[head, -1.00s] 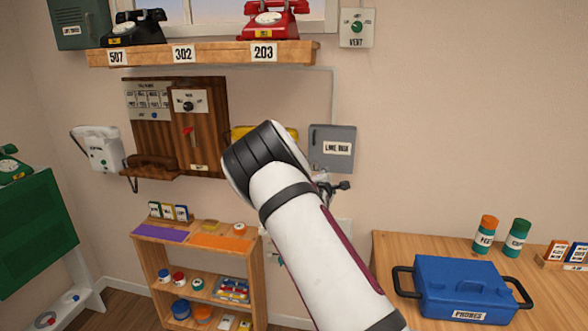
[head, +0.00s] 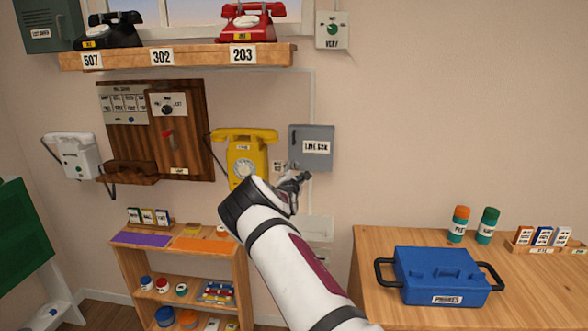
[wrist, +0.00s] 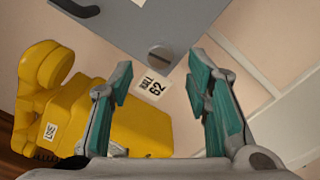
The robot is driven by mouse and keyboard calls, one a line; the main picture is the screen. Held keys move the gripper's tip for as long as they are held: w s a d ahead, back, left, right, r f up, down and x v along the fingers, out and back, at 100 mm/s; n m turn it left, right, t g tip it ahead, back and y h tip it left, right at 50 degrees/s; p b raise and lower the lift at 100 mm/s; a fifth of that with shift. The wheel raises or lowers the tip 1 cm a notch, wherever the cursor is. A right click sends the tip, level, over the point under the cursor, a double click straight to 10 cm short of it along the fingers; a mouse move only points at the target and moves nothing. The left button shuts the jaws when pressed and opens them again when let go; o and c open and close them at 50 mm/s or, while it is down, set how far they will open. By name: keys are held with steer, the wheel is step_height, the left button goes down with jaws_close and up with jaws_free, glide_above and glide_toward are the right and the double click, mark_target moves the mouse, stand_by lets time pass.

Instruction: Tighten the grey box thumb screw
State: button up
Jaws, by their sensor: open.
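The grey box (head: 311,147), marked LINE BOX, is mounted on the wall right of the yellow phone (head: 245,158). In the wrist view the grey box (wrist: 165,22) fills the top, with a round slotted thumb screw (wrist: 159,54) at its lower corner. My gripper (head: 292,183) is just below the box in the head view. In the wrist view my gripper (wrist: 162,80) has its teal-padded fingers wide apart and empty, with the screw ahead between the tips. I see no contact with it. The screw is not clear in the head view.
A small white label (wrist: 153,86) is on the wall by the screw. The yellow phone (wrist: 95,110) is close to the left finger in the wrist view. A wooden desk (head: 385,270) with a blue case (head: 440,275) stands at the right. A low shelf (head: 240,275) is below.

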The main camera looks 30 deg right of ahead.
mark_target(295, 166)
steer(key=shift+b+x, duration=0.6)
steer(key=shift+x, duration=2)
jaws_close()
